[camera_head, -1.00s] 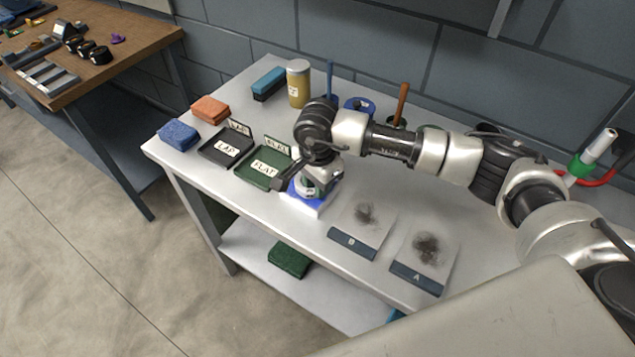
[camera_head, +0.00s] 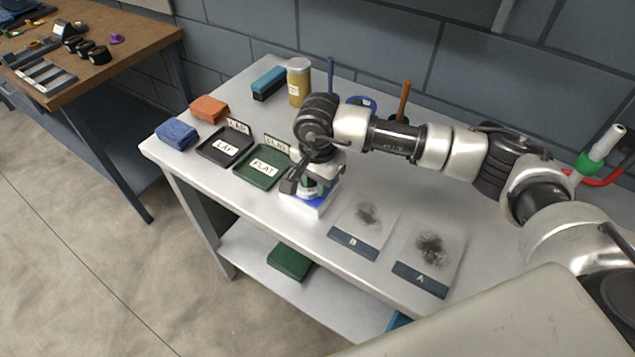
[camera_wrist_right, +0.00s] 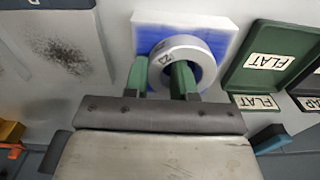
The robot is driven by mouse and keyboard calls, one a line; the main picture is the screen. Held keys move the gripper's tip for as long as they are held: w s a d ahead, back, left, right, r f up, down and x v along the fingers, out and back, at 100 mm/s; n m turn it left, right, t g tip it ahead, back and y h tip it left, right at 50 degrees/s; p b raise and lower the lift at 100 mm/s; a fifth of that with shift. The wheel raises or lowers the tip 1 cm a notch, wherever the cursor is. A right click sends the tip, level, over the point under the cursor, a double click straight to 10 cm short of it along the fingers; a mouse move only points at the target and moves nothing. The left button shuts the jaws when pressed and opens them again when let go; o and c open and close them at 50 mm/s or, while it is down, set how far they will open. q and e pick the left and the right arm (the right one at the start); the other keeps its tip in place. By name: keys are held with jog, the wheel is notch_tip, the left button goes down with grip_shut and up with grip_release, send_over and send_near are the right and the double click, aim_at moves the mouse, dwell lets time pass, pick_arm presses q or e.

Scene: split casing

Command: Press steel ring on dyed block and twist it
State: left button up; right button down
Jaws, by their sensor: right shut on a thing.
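The dyed block (camera_wrist_right: 215,38) is a pale square block with a blue-stained top; in the head view (camera_head: 305,208) it lies on the bench near the front edge. The steel ring (camera_wrist_right: 202,58) lies over the blue face in the wrist view, and I cannot tell whether it touches it. My right gripper (camera_head: 312,189) points down over the block. In the wrist view my right gripper (camera_wrist_right: 160,75) has one green finger in the ring's hole and one outside, shut on the ring's wall. In the head view the gripper mostly hides the ring. My left gripper is out of view.
The green FLAT tray (camera_head: 253,180) and black LAP tray (camera_head: 212,153) stand left of the block. Smudged sheets B (camera_head: 380,232) and A (camera_head: 445,250) lie to its right. Blue (camera_head: 177,134) and orange (camera_head: 209,108) sponges and a yellow jar (camera_head: 298,88) are farther off.

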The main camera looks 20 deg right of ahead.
jog(key=shift+d+f, duration=0.1)
jog(key=shift+f, duration=0.05)
jog(key=shift+s+m, duration=0.1)
jog(key=shift+m, duration=1.1)
jog(key=shift+r, duration=0.2)
jog(key=shift+w+r, duration=0.25)
jog(key=shift+r, duration=0.4)
jog(key=shift+r+p, duration=1.35)
jog(key=shift+r, duration=1.5)
jog(key=shift+s, duration=0.1)
jog(key=shift+s+d+f+n, duration=0.1)
jog(key=shift+s+d+n, duration=0.05)
jog(key=shift+s+n, duration=0.25)
jog(key=s+d+n, duration=0.2)
jog(key=s+n, duration=0.9)
jog(key=n, duration=0.1)
jog(key=shift+s+d+f, duration=0.2)
jog(key=shift+d, duration=0.2)
